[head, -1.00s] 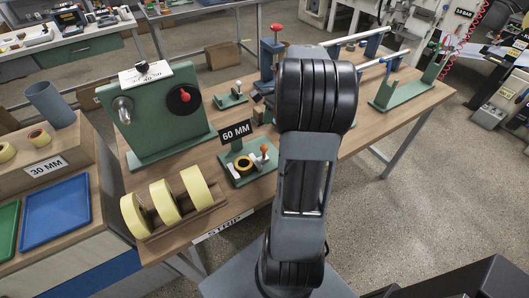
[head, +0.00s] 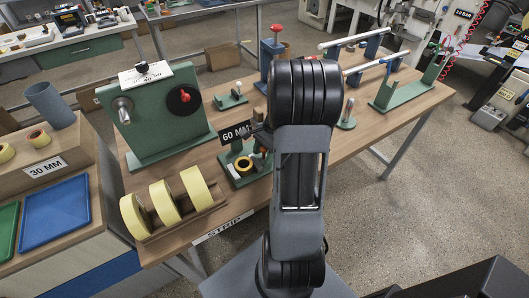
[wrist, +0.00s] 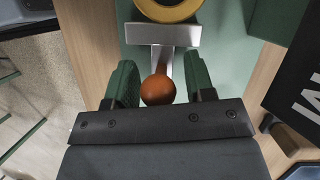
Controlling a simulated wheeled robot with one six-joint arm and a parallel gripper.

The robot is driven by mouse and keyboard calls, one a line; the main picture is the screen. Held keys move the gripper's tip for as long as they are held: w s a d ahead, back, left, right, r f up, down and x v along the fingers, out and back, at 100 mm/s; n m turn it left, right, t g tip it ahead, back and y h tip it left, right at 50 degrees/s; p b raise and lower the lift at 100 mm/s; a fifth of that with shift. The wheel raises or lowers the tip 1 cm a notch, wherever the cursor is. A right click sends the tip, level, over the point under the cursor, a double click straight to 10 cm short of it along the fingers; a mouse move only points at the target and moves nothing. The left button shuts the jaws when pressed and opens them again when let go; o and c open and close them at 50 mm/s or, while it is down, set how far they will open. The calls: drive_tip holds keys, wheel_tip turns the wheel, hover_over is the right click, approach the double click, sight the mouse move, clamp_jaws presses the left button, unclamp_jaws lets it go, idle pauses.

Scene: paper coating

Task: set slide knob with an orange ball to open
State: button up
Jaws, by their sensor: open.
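The orange ball (wrist: 158,90) of the slide knob sits between the two dark green fingers of my gripper (wrist: 161,82) in the wrist view. The fingers are open, with a visible gap on each side of the ball. The knob's stem runs up from the ball to a flat metal crosspiece (wrist: 162,34). In the head view my gripper is over this small green fixture (head: 240,181) and hides much of the knob.
The 60 MM sign (head: 234,133) stands close behind the fixture, partly covered by my gripper. Several tape rolls (head: 165,201) stand in a wooden rack at front left. A green panel with a red knob (head: 185,95) stands behind. The bench front edge is near.

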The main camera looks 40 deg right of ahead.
drive_tip(key=shift+c, duration=0.3)
clamp_jaws()
